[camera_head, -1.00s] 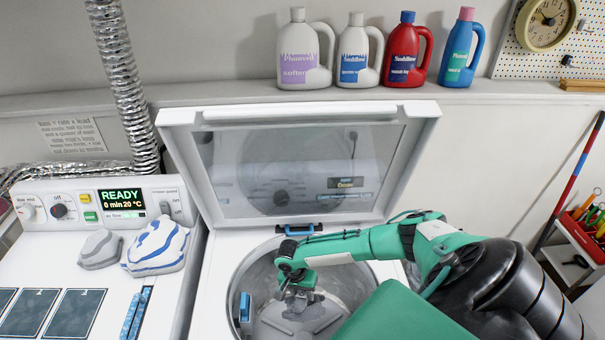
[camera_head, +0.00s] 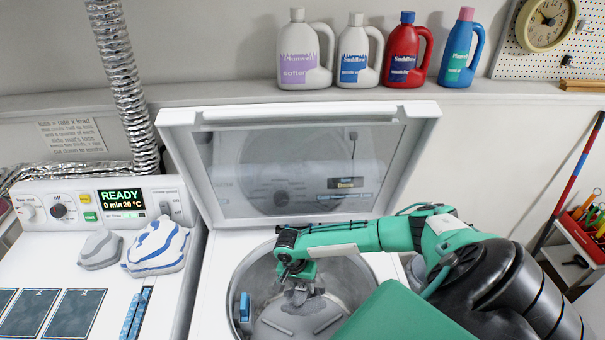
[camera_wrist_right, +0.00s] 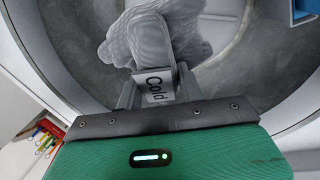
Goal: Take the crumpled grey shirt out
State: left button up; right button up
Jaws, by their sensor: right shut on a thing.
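The crumpled grey shirt (camera_wrist_right: 160,32) is in the wrist view, bunched at the tips of my right gripper (camera_wrist_right: 157,82). A white tag reading "Cold" (camera_wrist_right: 156,86) shows between the fingers. In the head view my right gripper (camera_head: 300,284) points down into the open drum of the washer, shut on the shirt. My left gripper is not in view.
The drum rim (camera_head: 240,275) surrounds my right gripper, with a blue dispenser (camera_head: 245,307) on its left wall. The raised lid (camera_head: 300,165) stands behind. A grey cloth (camera_head: 100,250) and a striped cloth (camera_head: 157,247) lie on the left machine. Several bottles line the shelf.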

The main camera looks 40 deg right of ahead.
jog(key=shift+r, duration=2.3)
jog(key=shift+r, duration=2.95)
